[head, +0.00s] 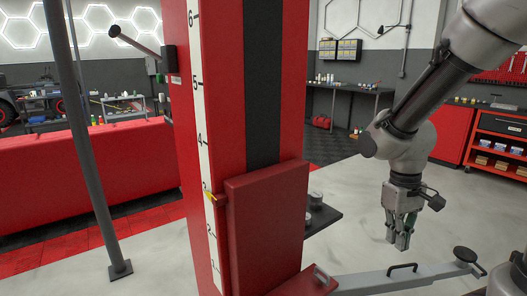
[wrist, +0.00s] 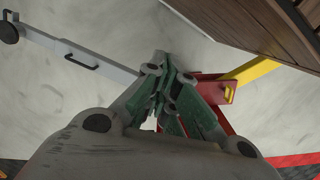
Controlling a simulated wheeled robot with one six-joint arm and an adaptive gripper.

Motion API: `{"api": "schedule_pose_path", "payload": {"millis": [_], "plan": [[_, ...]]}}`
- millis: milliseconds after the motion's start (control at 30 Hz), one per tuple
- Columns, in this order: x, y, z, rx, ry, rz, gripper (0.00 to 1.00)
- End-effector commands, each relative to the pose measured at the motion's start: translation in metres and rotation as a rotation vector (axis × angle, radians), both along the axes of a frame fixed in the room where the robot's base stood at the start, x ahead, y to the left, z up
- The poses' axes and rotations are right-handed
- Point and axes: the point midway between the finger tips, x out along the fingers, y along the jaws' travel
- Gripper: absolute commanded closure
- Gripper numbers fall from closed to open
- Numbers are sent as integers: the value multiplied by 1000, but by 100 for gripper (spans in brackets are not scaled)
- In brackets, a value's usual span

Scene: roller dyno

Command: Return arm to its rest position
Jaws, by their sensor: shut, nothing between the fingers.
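My gripper (head: 399,243) hangs at the end of my arm on the right side of the head view, pointing down. It is shut and empty, with its green-and-grey fingers together. In the wrist view my gripper (wrist: 160,68) fills the middle, its fingers converging away from the camera. My arm comes down from the upper right of the head view and bends at the elbow joint above the gripper. The gripper appears apart from the grey lift arm (head: 405,281) below it in the picture.
A red lift column (head: 215,110) with a height scale and red carriage (head: 268,225) stands left of my arm. A grey post (head: 85,140) is farther left. A red cabinet (head: 498,146) and a dark workbench (head: 350,88) stand behind.

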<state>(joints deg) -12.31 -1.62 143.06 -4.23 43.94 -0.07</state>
Motion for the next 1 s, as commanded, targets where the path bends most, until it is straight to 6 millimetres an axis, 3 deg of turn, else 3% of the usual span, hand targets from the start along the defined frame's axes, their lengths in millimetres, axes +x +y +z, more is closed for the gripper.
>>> {"api": "schedule_pose_path", "payload": {"millis": [33, 200, 433, 600, 1000], "plan": [[-12, -7, 21, 12, -28, -34, 100], [-52, -23, 76, 59, -131, -136, 100], [-79, -39, 128, 107, -361, -223, 100], [-86, -46, 146, 113, -453, -251, 100], [-87, -47, 148, 113, -462, -257, 100]]}}
